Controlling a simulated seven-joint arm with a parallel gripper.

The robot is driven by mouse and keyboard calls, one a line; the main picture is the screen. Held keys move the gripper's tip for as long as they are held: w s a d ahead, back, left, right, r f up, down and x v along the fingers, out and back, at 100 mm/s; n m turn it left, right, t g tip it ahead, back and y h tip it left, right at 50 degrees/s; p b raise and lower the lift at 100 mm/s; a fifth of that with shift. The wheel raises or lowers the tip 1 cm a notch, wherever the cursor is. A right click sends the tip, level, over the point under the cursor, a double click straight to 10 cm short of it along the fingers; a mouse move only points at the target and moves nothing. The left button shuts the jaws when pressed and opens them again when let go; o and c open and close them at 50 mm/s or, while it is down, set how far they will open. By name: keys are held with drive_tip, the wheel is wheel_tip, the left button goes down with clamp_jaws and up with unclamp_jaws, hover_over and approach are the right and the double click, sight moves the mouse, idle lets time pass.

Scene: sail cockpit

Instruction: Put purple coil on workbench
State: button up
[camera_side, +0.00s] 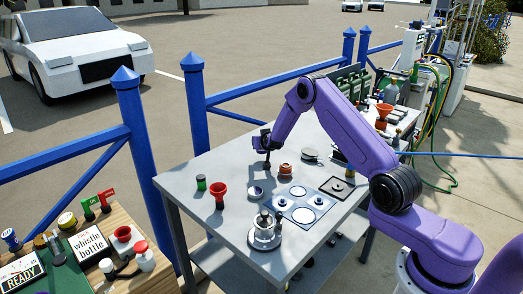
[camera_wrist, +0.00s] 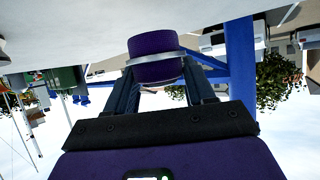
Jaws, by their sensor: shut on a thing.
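The purple coil (camera_wrist: 155,68) shows in the wrist view as a short dark purple cylinder with a pale band around its end. My gripper (camera_wrist: 155,78) is shut on it, one finger on each side. In the side view my gripper (camera_side: 267,160) points down over the far left part of the grey workbench (camera_side: 190,172). The coil is too small and dark there to make out clearly. I cannot tell whether it touches the top.
On the workbench are a red funnel (camera_side: 219,190), a green-black jar (camera_side: 201,183), an orange-brown round item (camera_side: 285,169), a metal kettle-like pot (camera_side: 265,232) and a pale blue mat (camera_side: 288,222). A blue fence (camera_side: 195,100) runs behind.

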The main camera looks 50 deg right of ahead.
drive_tip(key=shift+w+d+f, duration=0.1)
drive_tip(key=shift+w+f, duration=0.05)
drive_tip(key=shift+f, duration=0.75)
drive_tip(key=shift+w+f, duration=0.1)
drive_tip(key=shift+f, duration=0.75)
drive_tip(key=shift+f, duration=0.1)
drive_tip(key=o, duration=1.1)
drive_tip(key=shift+o, duration=0.2)
drive_tip(key=shift+s, duration=0.1)
drive_tip(key=v, duration=1.2)
